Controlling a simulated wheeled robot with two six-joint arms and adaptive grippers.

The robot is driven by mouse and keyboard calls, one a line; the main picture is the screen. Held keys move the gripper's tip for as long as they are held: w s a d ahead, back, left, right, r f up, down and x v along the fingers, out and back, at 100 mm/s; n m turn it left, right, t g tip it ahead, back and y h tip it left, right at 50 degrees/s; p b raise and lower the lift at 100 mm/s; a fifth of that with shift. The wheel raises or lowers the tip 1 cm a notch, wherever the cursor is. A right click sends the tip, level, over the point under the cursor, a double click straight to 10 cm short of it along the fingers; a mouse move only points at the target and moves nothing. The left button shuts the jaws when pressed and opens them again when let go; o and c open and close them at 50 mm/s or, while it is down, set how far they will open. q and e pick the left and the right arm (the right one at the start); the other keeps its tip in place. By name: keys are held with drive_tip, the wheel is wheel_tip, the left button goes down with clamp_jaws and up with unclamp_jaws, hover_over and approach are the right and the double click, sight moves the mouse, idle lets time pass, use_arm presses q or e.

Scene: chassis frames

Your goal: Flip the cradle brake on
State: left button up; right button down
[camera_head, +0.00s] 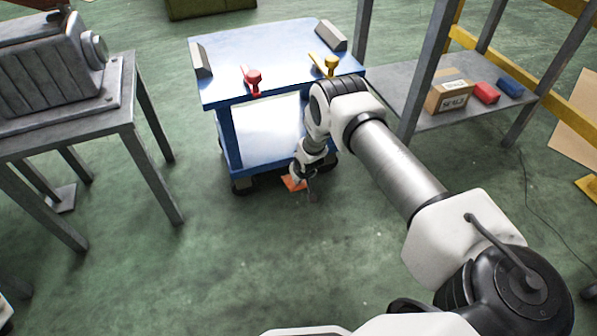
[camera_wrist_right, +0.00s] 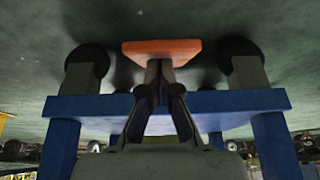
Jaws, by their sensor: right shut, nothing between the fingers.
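The cradle is a blue wheeled cart (camera_head: 270,45) with black castors, standing on the green floor. Its brake looks like an orange pedal (camera_head: 293,184) low at the cart's near edge, close to the floor. The pedal also shows in the right wrist view (camera_wrist_right: 160,48), between two dark castors. My right gripper (camera_head: 311,194) reaches down in front of the cart beside the pedal. Its fingers (camera_wrist_right: 160,72) are shut and empty, with the tips at or very near the pedal; I cannot tell if they touch. My left gripper is not in view.
A red-handled clamp (camera_head: 253,80) and a yellow-handled clamp (camera_head: 330,66) sit on the cart top. A grey bench (camera_head: 130,100) with a machine stands left. A shelf (camera_head: 400,75) with a cardboard box (camera_head: 449,96) stands right. The floor before the cart is clear.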

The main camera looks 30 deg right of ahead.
drive_tip(key=shift+s+a+f+t+p, duration=0.15)
drive_tip(key=shift+s+t+p, duration=0.6)
drive_tip(key=shift+p, duration=2.55)
drive_tip(key=shift+s+f+h, duration=0.2)
drive_tip(key=shift+h, duration=0.1)
drive_tip(key=f+b, duration=0.1)
drive_tip(key=s+f+b, duration=0.1)
drive_tip(key=f, duration=0.1)
drive_tip(key=f+b, duration=0.1)
drive_tip(key=shift+s+a+f, duration=0.15)
drive_tip(key=shift+s+a, duration=0.1)
drive_tip(key=shift+s, duration=0.1)
drive_tip(key=shift+s+f, duration=0.1)
drive_tip(key=shift+s, duration=0.05)
wheel_tip(320, 180, up, 6)
drive_tip(key=p, duration=0.4)
drive_tip(key=shift+s, duration=0.15)
drive_tip(key=s+a+r+p, duration=0.1)
drive_tip(key=s+r+p, duration=0.2)
drive_tip(key=s+r, duration=0.2)
drive_tip(key=shift+s+a+r+p, duration=0.3)
drive_tip(key=shift+s+r+p, duration=0.05)
drive_tip(key=shift+s, duration=0.2)
